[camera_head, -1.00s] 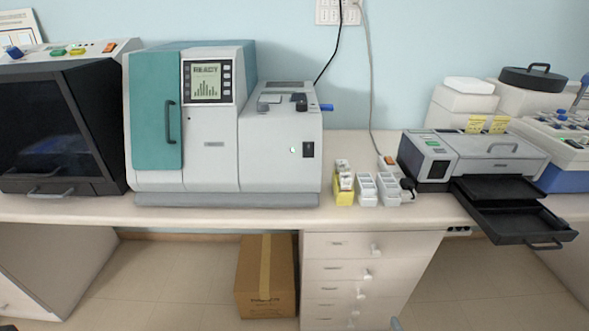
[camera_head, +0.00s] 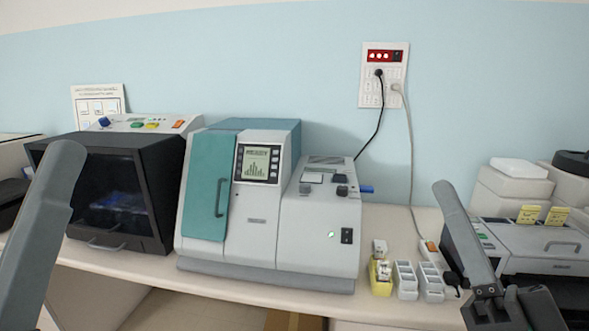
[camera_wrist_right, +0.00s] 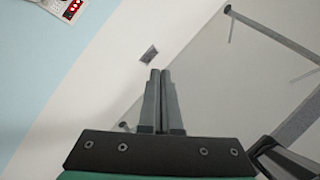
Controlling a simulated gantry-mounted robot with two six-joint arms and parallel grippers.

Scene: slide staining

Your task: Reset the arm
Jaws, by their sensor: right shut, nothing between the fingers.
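My right gripper (camera_head: 442,192) rises from the bottom right of the head view, its grey fingers pointing up and leaning left. It is in front of the printer-like machine and touches nothing that I can see. In the right wrist view its two fingers (camera_wrist_right: 160,73) lie side by side, shut and empty, against open wall and ceiling. A grey part of my left arm or gripper (camera_head: 45,220) stands at the left edge of the head view. Its fingers cannot be made out apart.
The teal and white machine (camera_head: 262,225) stands mid-bench, with a black-fronted cabinet (camera_head: 115,200) to its left. Small trays (camera_head: 406,280) and a yellow holder (camera_head: 380,280) stand right of it. A printer-like machine (camera_head: 535,255) is at the right. A socket panel (camera_head: 384,75) is on the wall.

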